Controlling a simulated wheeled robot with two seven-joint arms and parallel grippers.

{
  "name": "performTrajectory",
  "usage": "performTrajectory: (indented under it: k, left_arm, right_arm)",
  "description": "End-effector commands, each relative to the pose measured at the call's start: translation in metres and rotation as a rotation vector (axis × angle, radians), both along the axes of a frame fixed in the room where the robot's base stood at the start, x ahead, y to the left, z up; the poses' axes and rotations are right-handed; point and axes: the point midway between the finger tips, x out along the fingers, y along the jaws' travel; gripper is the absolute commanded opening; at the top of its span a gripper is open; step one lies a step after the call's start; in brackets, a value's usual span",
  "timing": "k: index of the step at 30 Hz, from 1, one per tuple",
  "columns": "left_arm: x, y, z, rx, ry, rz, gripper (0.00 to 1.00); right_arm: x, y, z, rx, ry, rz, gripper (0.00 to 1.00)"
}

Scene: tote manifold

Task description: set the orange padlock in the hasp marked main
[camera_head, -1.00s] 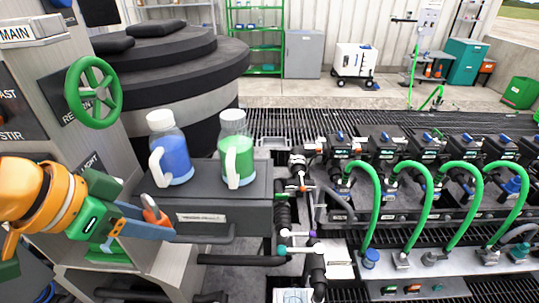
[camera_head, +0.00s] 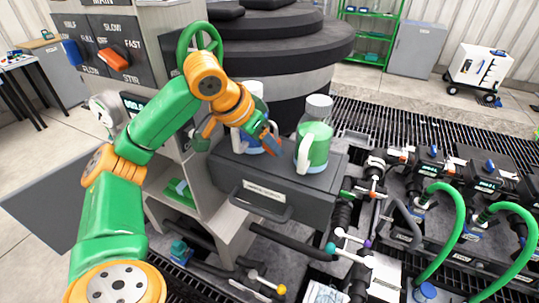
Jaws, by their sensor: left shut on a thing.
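My left gripper (camera_head: 268,141) is shut at the front of the black shelf unit, in front of the blue jug (camera_head: 252,92), which it partly covers. The orange padlock is between its fingers; in this view it is mostly hidden by the fingers and wrist, so its tilt cannot be told. My left arm rises from the lower left and bends over toward the shelf. My right gripper is not in view.
The green jug (camera_head: 314,140) stands right of the gripper on the black shelf unit (camera_head: 265,192). A panel (camera_head: 140,35) with an orange-red knob (camera_head: 112,58) and a green handwheel (camera_head: 198,48) stand behind the arm. Green hoses (camera_head: 440,200) and valves fill the right.

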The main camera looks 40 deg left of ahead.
Motion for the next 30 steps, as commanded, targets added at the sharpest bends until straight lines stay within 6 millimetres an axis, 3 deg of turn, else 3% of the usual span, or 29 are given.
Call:
performTrajectory:
  k: [6, 18, 19, 20, 30]
  left_arm:
    - [0.009, 0.004, -0.040, 0.002, 0.004, -0.001, 0.00]
    - [0.009, 0.003, -0.046, 0.000, -0.001, -0.001, 0.00]
    - [0.009, 0.003, -0.045, -0.001, -0.001, -0.002, 0.60]
    - [0.009, 0.003, -0.045, -0.001, -0.001, -0.002, 0.65]
    - [0.008, 0.003, -0.038, -0.001, -0.002, -0.001, 0.65]
  right_arm:
    - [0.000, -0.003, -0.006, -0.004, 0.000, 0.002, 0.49]
    - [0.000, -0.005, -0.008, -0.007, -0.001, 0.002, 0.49]
    - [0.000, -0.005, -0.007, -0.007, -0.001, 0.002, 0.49]
    - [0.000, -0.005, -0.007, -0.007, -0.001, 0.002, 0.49]
    - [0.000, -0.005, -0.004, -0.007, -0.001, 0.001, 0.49]
